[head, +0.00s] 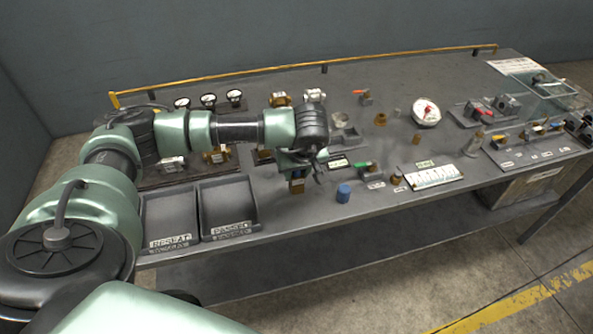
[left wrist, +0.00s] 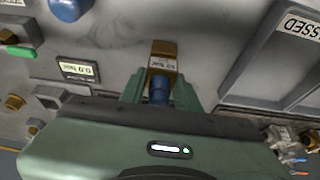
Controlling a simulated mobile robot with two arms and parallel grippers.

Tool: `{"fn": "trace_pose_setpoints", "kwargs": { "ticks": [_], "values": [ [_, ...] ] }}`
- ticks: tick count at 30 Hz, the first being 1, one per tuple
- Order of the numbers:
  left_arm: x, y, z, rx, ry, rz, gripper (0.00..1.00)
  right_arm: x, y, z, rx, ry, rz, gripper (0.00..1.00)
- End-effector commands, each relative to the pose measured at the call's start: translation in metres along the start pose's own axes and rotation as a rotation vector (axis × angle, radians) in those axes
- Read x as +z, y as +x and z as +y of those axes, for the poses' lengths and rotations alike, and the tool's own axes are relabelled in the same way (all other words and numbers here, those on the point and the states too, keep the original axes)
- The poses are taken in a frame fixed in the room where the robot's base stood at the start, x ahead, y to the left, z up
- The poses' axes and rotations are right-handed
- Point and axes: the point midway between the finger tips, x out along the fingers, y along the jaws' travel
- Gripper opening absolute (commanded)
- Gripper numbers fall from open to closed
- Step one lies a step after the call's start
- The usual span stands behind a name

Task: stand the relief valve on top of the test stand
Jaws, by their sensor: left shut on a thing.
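My left gripper (head: 298,168) is shut on the relief valve (head: 297,187), which has a brass body and a blue cap. In the left wrist view the valve (left wrist: 163,56) shows its labelled brass end beyond the fingers, with the blue cap between them. The gripper is over the front of the bench, right of the PASSED tray; whether the valve touches the bench is unclear. A small display (head: 338,162) reading about 0.0 bar lies to the right, also in the left wrist view (left wrist: 78,68). Behind it is a grey fixture (head: 345,132); I cannot tell if this is the test stand. My right gripper is out of view.
The RESEAT tray (head: 170,217) and PASSED tray (head: 228,204) look empty. A blue cylinder (head: 343,193) stands right of the gripper, near a green-handled valve (head: 366,169). Gauges and other valves crowd the back. Some front bench space is clear.

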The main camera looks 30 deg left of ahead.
Motion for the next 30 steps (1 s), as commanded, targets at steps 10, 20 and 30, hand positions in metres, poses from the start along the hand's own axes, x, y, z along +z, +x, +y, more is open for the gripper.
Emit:
{"fn": "trace_pose_setpoints", "kwargs": {
  "ticks": [10, 20, 30],
  "values": [
    [0.001, 0.002, 0.000, -0.001, 0.000, 0.000, 0.53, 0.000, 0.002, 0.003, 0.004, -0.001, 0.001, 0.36],
    [0.000, -0.015, 0.001, 0.003, 0.000, 0.001, 0.53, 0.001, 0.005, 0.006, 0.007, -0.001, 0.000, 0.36],
    [0.000, -0.087, 0.001, 0.005, 0.001, 0.003, 0.53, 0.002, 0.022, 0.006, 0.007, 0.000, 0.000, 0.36]
  ]
}}
